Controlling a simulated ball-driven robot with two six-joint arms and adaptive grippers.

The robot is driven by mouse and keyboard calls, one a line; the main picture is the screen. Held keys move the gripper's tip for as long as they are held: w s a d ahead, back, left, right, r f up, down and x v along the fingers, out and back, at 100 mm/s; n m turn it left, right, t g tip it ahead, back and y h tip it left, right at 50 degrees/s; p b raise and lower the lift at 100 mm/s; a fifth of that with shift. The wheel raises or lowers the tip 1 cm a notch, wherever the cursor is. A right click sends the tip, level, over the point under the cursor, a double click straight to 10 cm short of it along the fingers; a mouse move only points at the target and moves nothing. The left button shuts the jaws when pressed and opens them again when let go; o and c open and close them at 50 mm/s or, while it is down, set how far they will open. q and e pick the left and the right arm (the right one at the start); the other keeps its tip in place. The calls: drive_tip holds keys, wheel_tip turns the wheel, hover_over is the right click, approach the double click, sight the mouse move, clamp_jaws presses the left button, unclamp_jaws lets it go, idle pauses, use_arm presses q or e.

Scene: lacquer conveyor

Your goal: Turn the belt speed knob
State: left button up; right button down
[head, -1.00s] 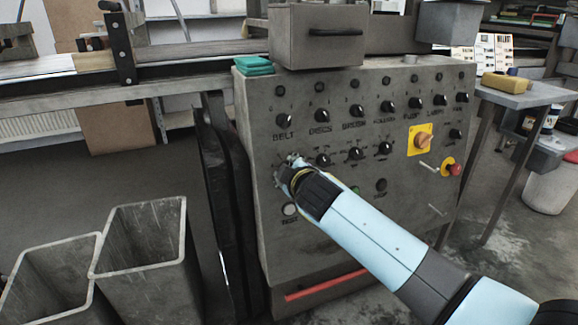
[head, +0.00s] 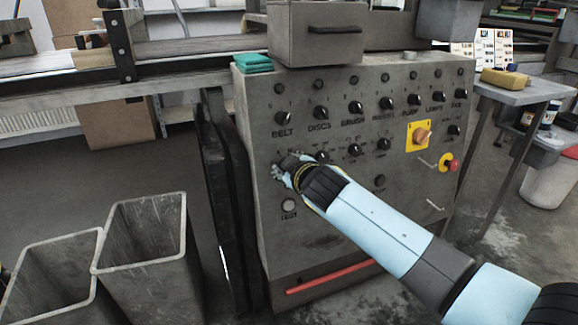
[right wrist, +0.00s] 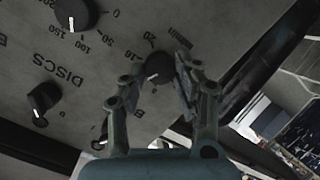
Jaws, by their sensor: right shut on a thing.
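The grey control panel (head: 255,215) stands in the middle of the head view with rows of black knobs. My right gripper (head: 280,171) reaches its left side, below the BELT label (head: 283,133), and covers the knob there. In the right wrist view my right gripper (right wrist: 156,80) has one finger on each side of a round black knob (right wrist: 158,69) with a white pointer line. It is shut on this knob, the belt speed knob. Scale numbers are printed around it, partly hidden by the fingers. My left gripper is in neither view.
Other black knobs sit close by, such as one above the BELT label (head: 281,117) and one at the DISCS label (head: 321,112). A red emergency button (head: 453,166) is at the right. Two grey bins (head: 150,262) stand on the floor at the left.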

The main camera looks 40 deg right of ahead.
drive_tip(key=shift+s+f, duration=0.1)
drive_tip(key=c, duration=1.2)
unclamp_jaws()
drive_tip(key=shift+c, duration=0.2)
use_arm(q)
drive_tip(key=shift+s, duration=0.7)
use_arm(e)
drive_tip(key=shift+o, duration=1.4)
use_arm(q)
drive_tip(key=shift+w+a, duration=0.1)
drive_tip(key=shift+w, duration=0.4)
use_arm(e)
drive_tip(key=v, duration=1.2)
